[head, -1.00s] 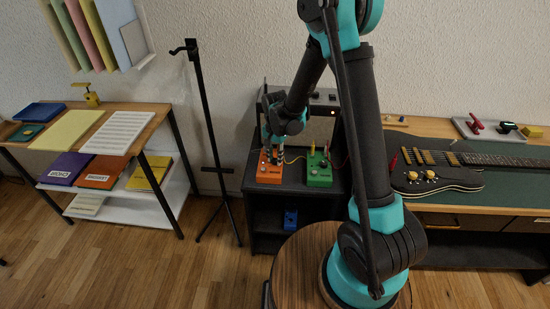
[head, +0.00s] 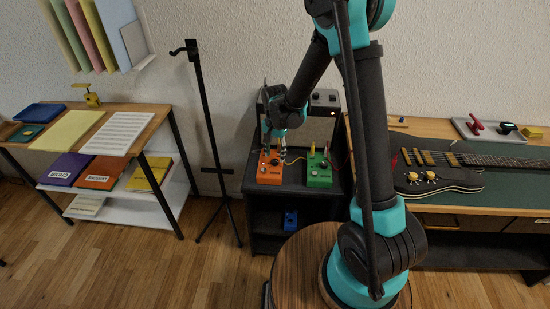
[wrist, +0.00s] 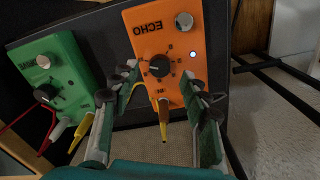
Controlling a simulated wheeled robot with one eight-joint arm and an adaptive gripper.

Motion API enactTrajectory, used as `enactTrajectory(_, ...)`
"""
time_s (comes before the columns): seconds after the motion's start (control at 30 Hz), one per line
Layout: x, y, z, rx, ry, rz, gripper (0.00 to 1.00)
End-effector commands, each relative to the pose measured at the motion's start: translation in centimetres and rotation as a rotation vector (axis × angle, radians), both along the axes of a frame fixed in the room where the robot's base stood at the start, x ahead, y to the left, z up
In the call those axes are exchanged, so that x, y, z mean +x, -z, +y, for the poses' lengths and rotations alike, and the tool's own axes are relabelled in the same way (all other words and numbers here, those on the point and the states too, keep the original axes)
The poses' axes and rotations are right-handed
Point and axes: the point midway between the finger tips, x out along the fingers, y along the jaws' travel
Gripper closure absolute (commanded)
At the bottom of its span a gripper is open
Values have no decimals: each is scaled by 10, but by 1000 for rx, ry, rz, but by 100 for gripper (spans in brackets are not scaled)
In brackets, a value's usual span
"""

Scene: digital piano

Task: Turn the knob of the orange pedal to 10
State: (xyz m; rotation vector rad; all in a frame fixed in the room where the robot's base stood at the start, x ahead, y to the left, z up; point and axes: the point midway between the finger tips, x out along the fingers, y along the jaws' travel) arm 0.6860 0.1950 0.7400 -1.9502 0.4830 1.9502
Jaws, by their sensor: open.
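The orange pedal (head: 270,176) stands on a black shelf unit; in the wrist view (wrist: 150,40) it is marked ECHO and appears upside down. Its black knob (wrist: 159,66) has a white pointer mark toward the picture's left; small scale marks around it are too small to read. The pedal also has a silver footswitch (wrist: 184,20) and a lit indicator. My gripper (wrist: 165,80) is open, its two fingers to either side of the knob in the picture, with nothing between them gripped. In the head view my gripper (head: 272,143) is over the orange pedal.
A green pedal (head: 319,172) stands close beside the orange one. Yellow and red cable plugs (wrist: 84,130) run near both pedals. An amplifier (head: 322,105) is behind them, a black stand (head: 209,130) to the left, and a guitar (head: 435,172) on the right bench.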

Motion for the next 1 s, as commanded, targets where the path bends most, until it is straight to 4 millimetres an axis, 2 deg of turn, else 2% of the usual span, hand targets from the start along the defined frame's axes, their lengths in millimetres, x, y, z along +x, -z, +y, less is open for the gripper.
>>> enactTrajectory(0.3, 0, -62, 0, 0, 0, 0, 54)
enactTrajectory(0.5, 0, -86, 0, 0, 0, 0, 54)
enactTrajectory(0.67, 0, -93, 0, 0, 0, 0, 54)
enactTrajectory(1.0, 0, -93, 0, 0, 0, 0, 54)
